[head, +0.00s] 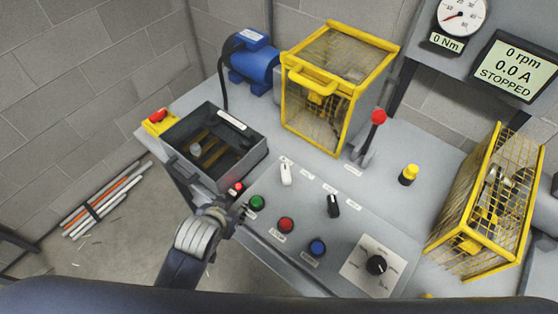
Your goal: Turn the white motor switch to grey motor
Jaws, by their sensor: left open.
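The white motor switch (286,174) is a small white lever knob on the sloped grey control panel (330,270), near its top left. The labels beside it are too small to read, so I cannot tell which motor it points to. My left gripper (241,208) is open at the panel's left edge, close to the green button (257,202) and to the left of and below the white switch, apart from it. A blue motor (252,64) sits at the back left of the bench. I cannot make out a grey motor. My right gripper is not in view.
Near the switch are a black switch (334,206), red button (286,225), blue button (317,247) and black dial (376,265). An open grey box (262,156) stands left, a red-knobbed lever (378,118) behind. Yellow cages (288,95) flank the bench. The display (514,68) reads STOPPED.

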